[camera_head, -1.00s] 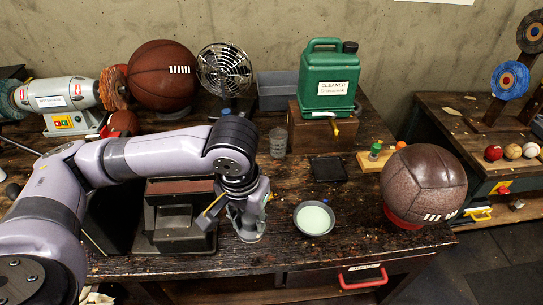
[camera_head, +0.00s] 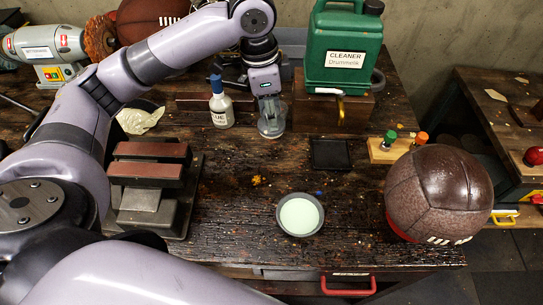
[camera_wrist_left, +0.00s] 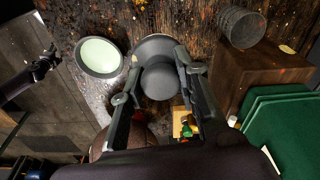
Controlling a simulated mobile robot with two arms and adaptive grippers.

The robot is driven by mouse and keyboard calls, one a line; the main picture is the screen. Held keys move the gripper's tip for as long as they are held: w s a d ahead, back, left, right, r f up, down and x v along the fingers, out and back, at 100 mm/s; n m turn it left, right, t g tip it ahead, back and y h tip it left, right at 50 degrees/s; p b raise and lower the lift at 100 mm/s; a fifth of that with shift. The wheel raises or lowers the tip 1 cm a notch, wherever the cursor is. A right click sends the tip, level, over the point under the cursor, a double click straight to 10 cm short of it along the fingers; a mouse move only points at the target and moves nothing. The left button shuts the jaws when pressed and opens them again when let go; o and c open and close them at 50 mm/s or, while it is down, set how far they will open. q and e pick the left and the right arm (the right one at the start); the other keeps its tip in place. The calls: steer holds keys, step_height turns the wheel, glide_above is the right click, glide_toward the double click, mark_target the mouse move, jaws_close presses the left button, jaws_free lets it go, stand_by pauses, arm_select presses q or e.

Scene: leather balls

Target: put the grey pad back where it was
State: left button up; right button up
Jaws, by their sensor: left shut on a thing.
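My left gripper (camera_head: 270,118) is at the back of the workbench, left of the wooden block under the green cleaner can. In the left wrist view its fingers (camera_wrist_left: 155,85) are shut on a round grey thing, which I take to be the grey pad (camera_wrist_left: 160,82). A wider grey rim shows just beyond it. In the head view the pad is hard to make out against the gripper and a clear ribbed jar. A dark claw, apparently my right gripper (camera_wrist_left: 43,65), shows at the left of the wrist view; its opening is unclear.
The green can (camera_head: 343,45) stands on the wooden block (camera_head: 325,112). A glue bottle (camera_head: 220,108) is left of the gripper. A black square tray (camera_head: 331,154), a bowl of pale green stuff (camera_head: 300,214) and a leather ball (camera_head: 438,190) lie nearer.

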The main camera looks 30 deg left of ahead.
arm_select(q)
steer(key=w+a+r+m+g+b, duration=0.1)
steer(key=w+a+r+m, duration=0.15)
steer(key=w+m, duration=0.45)
steer(key=shift+m, duration=0.8)
steer(key=shift+s+f+p, duration=0.35)
steer(key=shift+s+f, duration=0.05)
steer(key=shift+f, duration=2.75)
steer(key=shift+s+f+p, duration=0.35)
steer(key=shift+s+f, duration=0.05)
steer(key=shift+f, duration=2.8)
steer(key=shift+s+f+p, duration=0.35)
steer(key=shift+s+f, duration=0.05)
steer(key=shift+f, duration=2.75)
arm_select(e)
steer(key=shift+w+a+r, duration=0.1)
steer(key=shift+w+r, duration=0.15)
steer(key=shift+w, duration=0.25)
steer(key=shift+w+r, duration=0.2)
steer(key=shift+w, duration=0.25)
arm_select(q)
steer(key=shift+f, duration=0.1)
steer(key=o, duration=1)
